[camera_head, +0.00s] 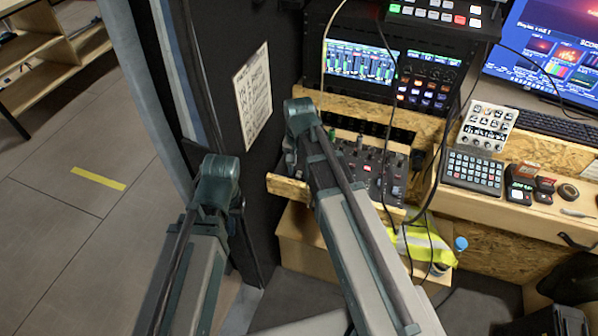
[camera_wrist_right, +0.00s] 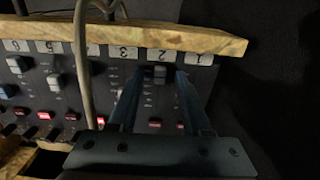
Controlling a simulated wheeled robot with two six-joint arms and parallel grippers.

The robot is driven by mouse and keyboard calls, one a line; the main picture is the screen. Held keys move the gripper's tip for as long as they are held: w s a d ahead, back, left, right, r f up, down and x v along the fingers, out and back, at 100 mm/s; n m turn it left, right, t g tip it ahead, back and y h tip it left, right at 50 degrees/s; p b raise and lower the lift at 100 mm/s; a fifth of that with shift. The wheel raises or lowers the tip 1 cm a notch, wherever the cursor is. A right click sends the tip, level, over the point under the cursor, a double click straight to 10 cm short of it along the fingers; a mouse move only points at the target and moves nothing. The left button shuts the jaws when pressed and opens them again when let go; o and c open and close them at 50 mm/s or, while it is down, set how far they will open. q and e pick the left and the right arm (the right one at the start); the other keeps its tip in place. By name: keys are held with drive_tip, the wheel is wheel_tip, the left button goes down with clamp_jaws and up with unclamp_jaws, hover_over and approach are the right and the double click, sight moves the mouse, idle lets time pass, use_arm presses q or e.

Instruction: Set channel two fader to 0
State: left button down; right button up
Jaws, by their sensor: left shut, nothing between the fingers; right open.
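The audio mixer (camera_head: 372,172) sits in a wooden frame below the rack in the head view, partly hidden by my right arm. In the right wrist view its numbered labels appear upside down. The channel two fader cap (camera_wrist_right: 160,72) is a grey block just below the label 2 (camera_wrist_right: 160,55), near the wooden strip. My right gripper (camera_wrist_right: 158,78) is open, with one finger on each side of this cap; I cannot tell whether either finger touches it. My left arm shows in the head view, but its gripper does not.
Other fader caps, such as one grey cap (camera_wrist_right: 55,81), stand to the left in the wrist view. A cable (camera_wrist_right: 83,60) crosses the mixer there. A wooden strip (camera_wrist_right: 130,36) borders the labels. A hi-vis vest (camera_head: 425,243) lies below the mixer.

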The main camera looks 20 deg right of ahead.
clamp_jaws()
idle(1.4)
